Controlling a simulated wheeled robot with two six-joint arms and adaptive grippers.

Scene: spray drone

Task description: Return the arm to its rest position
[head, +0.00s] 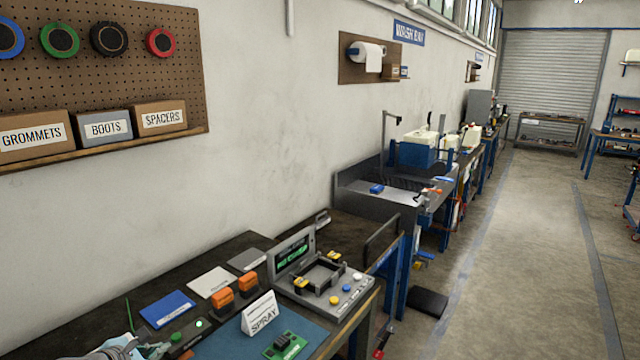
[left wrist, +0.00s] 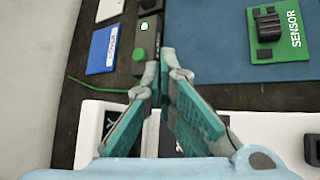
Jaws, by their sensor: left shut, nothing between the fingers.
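My left gripper (head: 130,346) shows only in part at the bottom left corner of the head view, over the near end of the workbench (head: 100,345). In the left wrist view its teal-padded fingers (left wrist: 160,68) are closed at the tips with nothing held. A white piece (left wrist: 92,130) shows behind the fingers. My right gripper is not in view.
On the bench stand a SPRAY sign (head: 261,315), two orange blocks (head: 222,298), a green SENSOR board (head: 286,346) and a grey tester with a screen (head: 322,282). A pegboard (head: 100,70) hangs on the left wall.

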